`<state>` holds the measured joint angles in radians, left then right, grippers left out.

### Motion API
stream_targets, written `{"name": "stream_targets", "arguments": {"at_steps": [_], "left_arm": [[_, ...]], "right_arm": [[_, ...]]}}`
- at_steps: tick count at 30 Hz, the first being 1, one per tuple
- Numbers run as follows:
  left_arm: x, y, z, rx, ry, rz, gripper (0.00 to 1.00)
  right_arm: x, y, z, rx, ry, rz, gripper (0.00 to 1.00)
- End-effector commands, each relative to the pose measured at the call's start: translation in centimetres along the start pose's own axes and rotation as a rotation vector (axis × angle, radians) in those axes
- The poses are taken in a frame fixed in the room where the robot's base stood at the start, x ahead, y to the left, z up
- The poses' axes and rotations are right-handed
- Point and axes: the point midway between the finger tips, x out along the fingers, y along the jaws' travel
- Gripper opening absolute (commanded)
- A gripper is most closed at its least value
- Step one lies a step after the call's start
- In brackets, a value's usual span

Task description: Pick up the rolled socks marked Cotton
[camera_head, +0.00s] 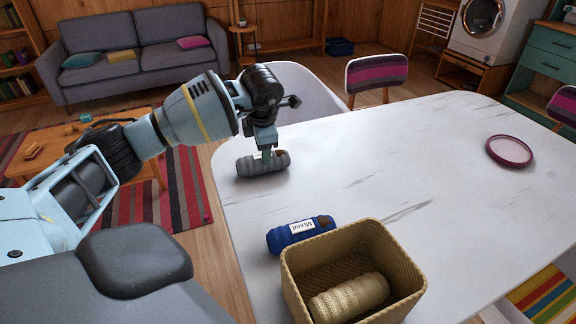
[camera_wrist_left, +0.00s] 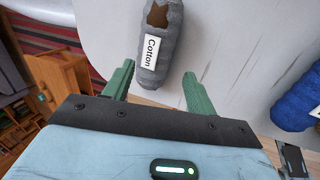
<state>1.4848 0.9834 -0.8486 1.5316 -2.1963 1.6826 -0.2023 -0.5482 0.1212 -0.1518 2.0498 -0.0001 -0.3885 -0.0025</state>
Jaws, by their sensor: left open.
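The grey rolled socks (camera_head: 250,168) lie on the white table near its left edge. In the left wrist view their label reads Cotton (camera_wrist_left: 158,55). My left gripper (camera_head: 266,150) is over these socks, pointing down, and partly covers their label in the head view. In the left wrist view its two green fingers (camera_wrist_left: 158,85) are apart, with the lower end of the grey socks just above and between them. Whether the fingers touch the socks, I cannot tell.
Blue rolled socks marked Mixed (camera_head: 294,236) lie beside a woven basket (camera_head: 406,282) that holds beige rolled socks (camera_head: 350,298). A purple round dish (camera_head: 509,151) is at the right. The middle of the white table (camera_head: 410,160) is clear. Chairs surround it.

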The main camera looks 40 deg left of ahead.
Motion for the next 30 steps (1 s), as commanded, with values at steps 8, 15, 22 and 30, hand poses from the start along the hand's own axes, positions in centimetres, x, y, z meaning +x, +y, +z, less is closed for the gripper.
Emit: {"name": "stream_targets", "arguments": {"at_steps": [8, 15, 22, 30], "left_arm": [[0.5, 0.5, -0.7, -0.009, 0.028, 0.013, 0.57], [2.5, 0.5, -0.7, -0.008, 0.028, 0.012, 0.57], [3.3, 0.5, -0.7, -0.007, 0.027, 0.012, 0.57], [6.8, 0.6, -0.9, -0.007, 0.027, 0.010, 0.57]], "right_arm": [[0.0, -0.4, 1.0, 0.007, -0.017, -0.006, 0.36], [0.0, -0.8, 1.4, 0.024, -0.025, -0.006, 0.36], [0.0, -0.8, 1.4, 0.022, -0.025, -0.006, 0.36], [0.2, -0.6, 1.2, 0.015, -0.020, -0.006, 0.36]]}}
